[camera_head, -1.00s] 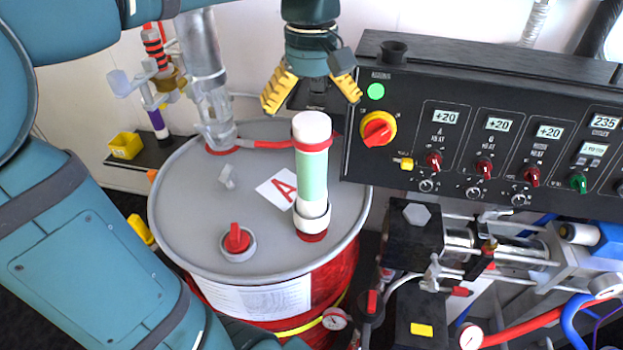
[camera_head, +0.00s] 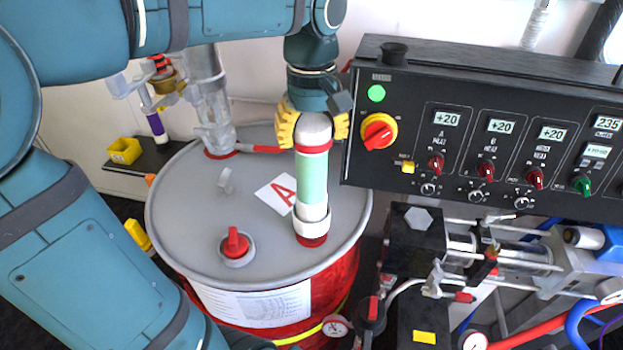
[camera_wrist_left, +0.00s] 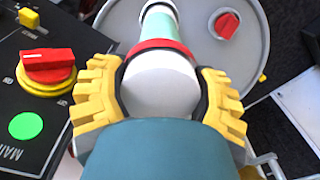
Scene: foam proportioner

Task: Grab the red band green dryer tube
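The dryer tube (camera_head: 313,180) has a pale green body, a red band near its top, a white cap and a white lower collar on a red base. It stands upright on the grey lid of the drum marked A. My left gripper (camera_head: 313,128) is at the tube's top from behind and above. In the left wrist view its yellow fingers (camera_wrist_left: 160,98) are spread on both sides of the white cap (camera_wrist_left: 160,85), near the red band. A narrow dark gap shows beside the cap, so the fingers look open around it. My right gripper is not in view.
The grey drum lid (camera_head: 190,235) also carries a red-handled plug (camera_head: 236,243) and a clear pump tube (camera_head: 212,120). The black control panel (camera_head: 480,150) with knobs stands close on the right. A yellow bin (camera_head: 124,148) sits on a shelf at the left.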

